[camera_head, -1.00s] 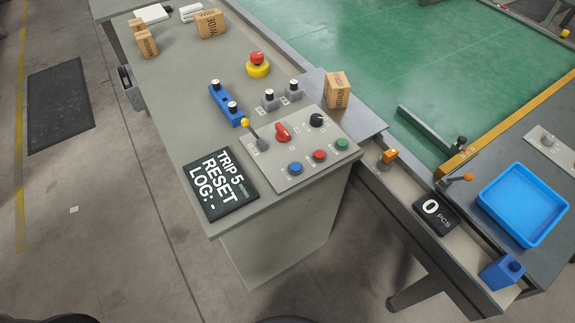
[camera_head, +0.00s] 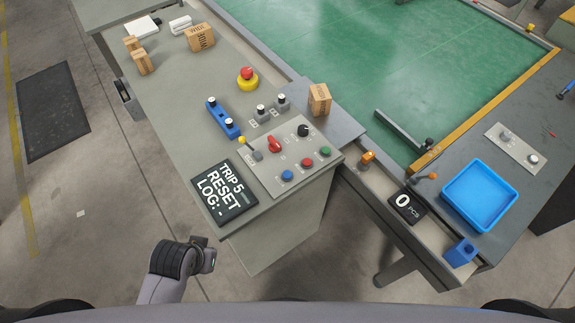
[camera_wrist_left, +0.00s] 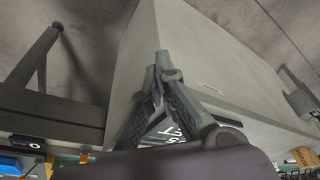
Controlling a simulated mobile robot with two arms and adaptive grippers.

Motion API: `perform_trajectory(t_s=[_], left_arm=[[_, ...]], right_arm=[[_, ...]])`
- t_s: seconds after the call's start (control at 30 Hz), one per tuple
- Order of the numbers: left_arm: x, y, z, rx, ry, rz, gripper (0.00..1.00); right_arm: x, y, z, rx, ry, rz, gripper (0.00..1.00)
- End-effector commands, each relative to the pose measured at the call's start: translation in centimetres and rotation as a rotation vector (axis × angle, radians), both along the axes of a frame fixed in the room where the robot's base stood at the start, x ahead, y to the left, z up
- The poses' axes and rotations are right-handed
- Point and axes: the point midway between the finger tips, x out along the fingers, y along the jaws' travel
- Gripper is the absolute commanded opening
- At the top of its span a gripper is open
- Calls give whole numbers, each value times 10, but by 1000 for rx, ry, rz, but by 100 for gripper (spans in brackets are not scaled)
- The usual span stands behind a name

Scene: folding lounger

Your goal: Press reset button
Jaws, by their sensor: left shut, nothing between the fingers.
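A grey control panel (camera_head: 268,178) on the console carries a blue button (camera_head: 287,175), a red button (camera_head: 307,163) and a green button (camera_head: 325,152); their labels are too small to read. A red selector knob (camera_head: 274,145) and a black knob (camera_head: 304,130) sit behind them. My left gripper (camera_head: 208,258) is below and in front of the console's near edge, apart from the panel. In the left wrist view, its fingers (camera_wrist_left: 163,62) meet at the tips, shut and empty, against the console's side. My right gripper is out of view.
To the right are a counter display reading 0 (camera_head: 406,205) and a blue tray (camera_head: 480,195).

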Motion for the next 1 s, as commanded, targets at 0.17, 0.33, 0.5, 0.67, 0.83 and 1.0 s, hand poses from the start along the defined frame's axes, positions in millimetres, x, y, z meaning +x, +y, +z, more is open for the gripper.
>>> perform_trajectory(t_s=[0.17,0.33,0.5,0.67,0.83,1.0], left_arm=[[25,-24,92,-66,-83,-3,0],[75,-79,126,-208,-179,-15,0],[131,-140,131,-362,-238,-16,0],[178,-178,128,-473,-253,11,0],[219,-191,123,-543,-255,65,0],[245,-190,122,-577,-257,112,0]], right_arm=[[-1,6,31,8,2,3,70],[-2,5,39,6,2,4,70],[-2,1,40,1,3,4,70],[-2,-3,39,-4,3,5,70],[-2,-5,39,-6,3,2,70],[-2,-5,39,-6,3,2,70]])
